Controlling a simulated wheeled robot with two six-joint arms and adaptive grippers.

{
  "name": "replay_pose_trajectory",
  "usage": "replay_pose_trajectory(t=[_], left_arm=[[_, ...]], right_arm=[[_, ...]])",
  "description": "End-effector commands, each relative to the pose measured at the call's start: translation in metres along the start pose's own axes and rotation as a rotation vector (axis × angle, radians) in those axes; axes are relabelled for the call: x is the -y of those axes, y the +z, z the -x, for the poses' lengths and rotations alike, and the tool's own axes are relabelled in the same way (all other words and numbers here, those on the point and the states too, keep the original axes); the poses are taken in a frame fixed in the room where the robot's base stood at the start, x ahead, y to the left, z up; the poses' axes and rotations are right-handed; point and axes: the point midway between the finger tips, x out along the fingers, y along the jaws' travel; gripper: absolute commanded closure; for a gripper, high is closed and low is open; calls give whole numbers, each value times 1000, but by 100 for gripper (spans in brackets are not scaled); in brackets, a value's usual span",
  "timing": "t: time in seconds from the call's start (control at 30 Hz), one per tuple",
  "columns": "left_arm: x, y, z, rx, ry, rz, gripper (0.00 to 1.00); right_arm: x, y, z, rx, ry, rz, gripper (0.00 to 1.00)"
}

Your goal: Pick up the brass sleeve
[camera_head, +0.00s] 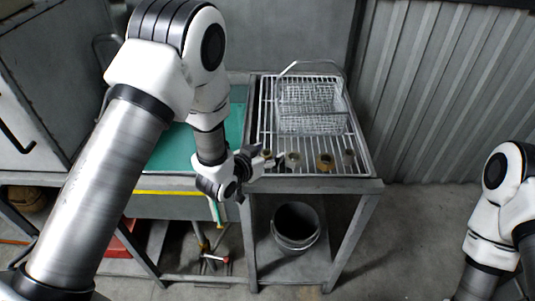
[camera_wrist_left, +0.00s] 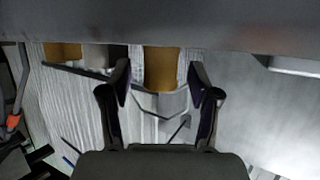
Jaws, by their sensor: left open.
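Several small parts stand in a row on the wire rack near the front. They include a brass-coloured part (camera_head: 268,154) nearest my gripper, a paler ring-shaped part (camera_head: 292,159) and a brass-coloured ring (camera_head: 325,162). I cannot tell for certain which is the brass sleeve. My left gripper (camera_head: 258,162) is open at the left end of this row. In the left wrist view, a brass-coloured cylinder (camera_wrist_left: 161,66) shows between the open fingers, apart from them; its top is cut off by a dark band. My right gripper is out of view; only its arm shows.
A wire basket (camera_head: 312,107) with a raised handle stands on the rack (camera_head: 357,157) behind the parts. A greyish part (camera_head: 348,158) stands at the row's right end. A bucket (camera_head: 296,228) sits below. A green surface (camera_head: 172,152) lies left.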

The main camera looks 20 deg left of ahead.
Motion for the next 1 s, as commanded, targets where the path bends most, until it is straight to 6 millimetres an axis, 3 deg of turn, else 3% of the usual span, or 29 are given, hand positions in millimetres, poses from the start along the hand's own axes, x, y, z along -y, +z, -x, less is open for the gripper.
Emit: replay_pose_trajectory(t=[0.17,0.2,0.37,0.77,1.0], left_arm=[[0,0,-1,1,-1,1,38],[0,1,-1,1,-1,1,45],[0,1,-1,1,-1,1,100],[0,-1,0,3,-1,1,100],[0,-23,8,-2,-1,0,100]], right_arm=[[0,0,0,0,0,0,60],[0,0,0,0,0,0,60],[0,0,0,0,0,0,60],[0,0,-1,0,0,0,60],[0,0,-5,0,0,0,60]])
